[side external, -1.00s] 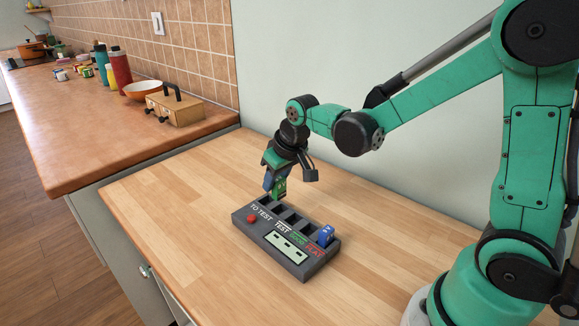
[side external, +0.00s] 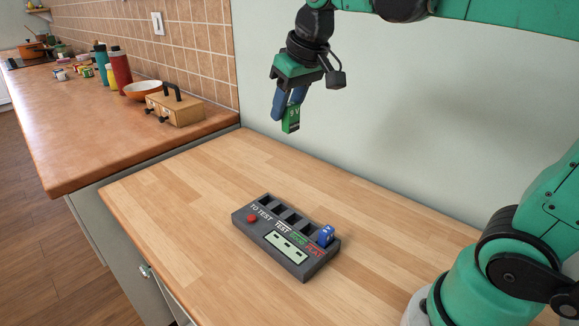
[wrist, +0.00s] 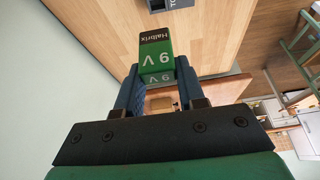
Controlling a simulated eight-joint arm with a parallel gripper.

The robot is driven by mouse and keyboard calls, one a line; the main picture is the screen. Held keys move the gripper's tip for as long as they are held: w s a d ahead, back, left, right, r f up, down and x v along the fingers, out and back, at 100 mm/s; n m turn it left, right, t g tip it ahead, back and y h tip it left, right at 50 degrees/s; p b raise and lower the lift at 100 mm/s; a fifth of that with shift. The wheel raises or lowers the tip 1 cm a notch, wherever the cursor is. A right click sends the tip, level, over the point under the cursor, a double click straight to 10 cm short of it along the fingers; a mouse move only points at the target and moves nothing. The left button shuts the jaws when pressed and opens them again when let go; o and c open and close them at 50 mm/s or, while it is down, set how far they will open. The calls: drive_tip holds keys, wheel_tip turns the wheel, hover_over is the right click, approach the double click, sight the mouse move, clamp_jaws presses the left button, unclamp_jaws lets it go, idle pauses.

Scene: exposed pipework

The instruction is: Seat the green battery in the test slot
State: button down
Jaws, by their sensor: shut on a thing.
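The green 9 V battery (side external: 291,119) is held between the blue fingers of my gripper (side external: 289,104), well above the table. In the wrist view the battery (wrist: 156,57) shows its black and green label between the fingertips. The dark grey tester box (side external: 287,270) rests on the table below, with a row of slots labelled TO TEST, TEST, GOOD and FLAT. The TEST slot (side external: 285,215) looks empty. A blue battery (side external: 326,235) stands in the slot at the FLAT end. Only a corner of the tester (wrist: 158,5) shows at the top of the wrist view.
A toaster-like wooden box (side external: 175,108), an orange bowl (side external: 142,89) and bottles stand on the counter behind left. A pale wall stands behind the table.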

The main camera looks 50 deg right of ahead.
sight(287, 214)
drive_tip(key=shift+s+f, duration=0.25)
drive_tip(key=shift+s, duration=0.1)
wheel_tip(287, 214, down, 20)
drive_tip(key=shift+s+r, duration=0.1)
drive_tip(key=shift+r, duration=0.1)
drive_tip(key=shift+f, duration=0.1)
idle(0.3)
drive_tip(key=c, duration=0.5)
unclamp_jaws()
drive_tip(key=shift+s+a+r+n+t, duration=0.1)
drive_tip(key=shift+s+a+r+t, duration=0.35)
drive_tip(key=shift+s+r, duration=1)
drive_tip(key=shift+s+a+r+n+t, duration=0.1)
drive_tip(key=shift+s+a+r+t, duration=0.5)
drive_tip(key=shift+r, duration=1.55)
drive_tip(key=shift+s+a+r+n+t, duration=0.1)
drive_tip(key=shift+s+a+r+t, duration=0.15)
drive_tip(key=shift+s+r, duration=1.3)
